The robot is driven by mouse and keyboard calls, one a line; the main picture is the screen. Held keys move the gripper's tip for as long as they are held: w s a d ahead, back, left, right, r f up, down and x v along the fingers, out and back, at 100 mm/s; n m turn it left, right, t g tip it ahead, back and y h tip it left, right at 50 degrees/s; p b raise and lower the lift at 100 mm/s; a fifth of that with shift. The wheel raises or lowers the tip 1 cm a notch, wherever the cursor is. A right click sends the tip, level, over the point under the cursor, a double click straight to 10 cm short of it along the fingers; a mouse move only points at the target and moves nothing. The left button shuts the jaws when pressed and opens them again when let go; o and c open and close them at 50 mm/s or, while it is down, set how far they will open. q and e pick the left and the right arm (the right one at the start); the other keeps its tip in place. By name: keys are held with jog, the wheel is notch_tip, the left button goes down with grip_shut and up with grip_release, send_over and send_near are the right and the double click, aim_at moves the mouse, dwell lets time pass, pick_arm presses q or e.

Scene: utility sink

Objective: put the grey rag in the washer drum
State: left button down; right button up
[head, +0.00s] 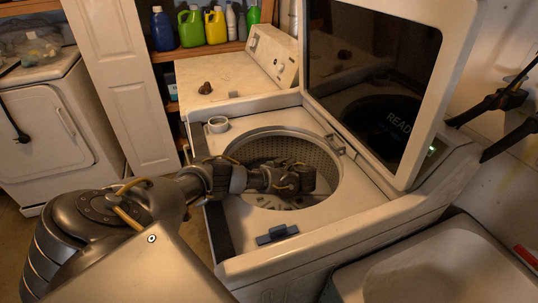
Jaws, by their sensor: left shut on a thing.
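The washer drum (326,158) lies open in the top of the white washer, its perforated metal wall showing. My left arm reaches in from the left across the washer's top. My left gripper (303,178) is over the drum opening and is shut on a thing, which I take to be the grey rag. The rag is mostly hidden by the gripper, and I cannot make out its outline. The drum's floor is partly hidden by my arm. My right gripper is not in view.
The raised washer lid (375,60) stands behind the drum at the right. A brown lump (205,88) lies on the white machine behind. Bottles (191,28) line a shelf.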

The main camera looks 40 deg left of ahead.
pick_arm(q)
jog(key=shift+f, duration=0.2)
jog(key=c, duration=1.3)
grip_release()
jog(key=shift+o, duration=0.2)
jog(key=shift+r, duration=0.1)
jog(key=shift+r, duration=0.25)
jog(key=v, duration=0.7)
jog(key=shift+d, duration=0.3)
